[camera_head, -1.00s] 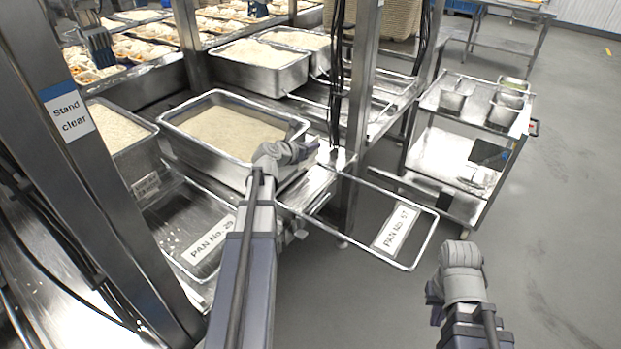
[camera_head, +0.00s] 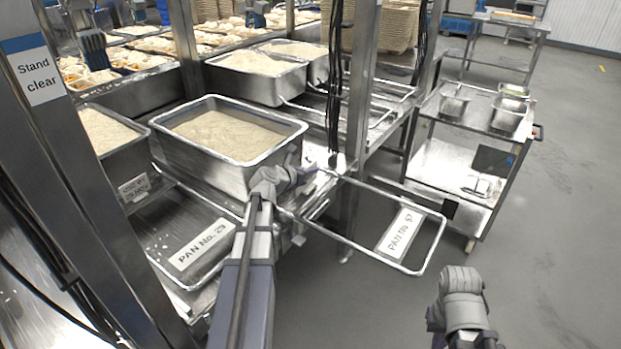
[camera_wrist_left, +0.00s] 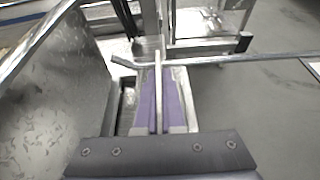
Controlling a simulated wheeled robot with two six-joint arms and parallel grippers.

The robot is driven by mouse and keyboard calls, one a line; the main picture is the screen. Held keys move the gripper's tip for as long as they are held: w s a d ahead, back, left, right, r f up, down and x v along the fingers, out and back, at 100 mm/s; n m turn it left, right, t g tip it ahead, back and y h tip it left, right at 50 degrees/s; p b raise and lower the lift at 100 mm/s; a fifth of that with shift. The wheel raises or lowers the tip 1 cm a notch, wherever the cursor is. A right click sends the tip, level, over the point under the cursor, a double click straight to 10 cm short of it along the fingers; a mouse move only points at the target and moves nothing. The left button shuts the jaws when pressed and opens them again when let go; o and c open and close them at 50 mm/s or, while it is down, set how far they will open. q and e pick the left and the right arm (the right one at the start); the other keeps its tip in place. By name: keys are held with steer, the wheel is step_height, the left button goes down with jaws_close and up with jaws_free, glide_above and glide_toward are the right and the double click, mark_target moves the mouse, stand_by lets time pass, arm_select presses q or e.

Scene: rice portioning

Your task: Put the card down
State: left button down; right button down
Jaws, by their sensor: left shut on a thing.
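My left gripper (camera_head: 318,173) is at the front right corner of a rice pan, beside the shelf post. In the left wrist view its purple fingers (camera_wrist_left: 158,95) are shut on a thin pale strip (camera_wrist_left: 158,62), seen edge-on, which looks like the card. Its face and any writing are hidden. A label reading PAN No. 29 (camera_head: 201,244) lies in the lower left tray. Another label, PAN No. 57 (camera_head: 400,232), lies within a metal frame right of the gripper. My right arm shows at the lower right; its fingers are not visible.
The rice pan (camera_head: 292,150) stands just behind my left gripper. The metal frame (camera_head: 436,245) juts out over the floor to the right. A steel post (camera_head: 352,110) rises close by. A trolley (camera_head: 487,205) with small containers stands further right. The floor at right is clear.

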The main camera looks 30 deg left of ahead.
arm_select(q)
steer(key=shift+f, duration=0.1)
steer(key=shift+f, duration=0.1)
steer(key=shift+f, duration=0.2)
steer(key=c, duration=1)
jaws_free()
steer(key=shift+r, duration=0.15)
steer(key=shift+c, duration=0.2)
steer(key=shift+r, duration=0.2)
steer(key=p+v, duration=0.5)
steer(key=v, duration=0.7)
steer(key=shift+f, duration=0.15)
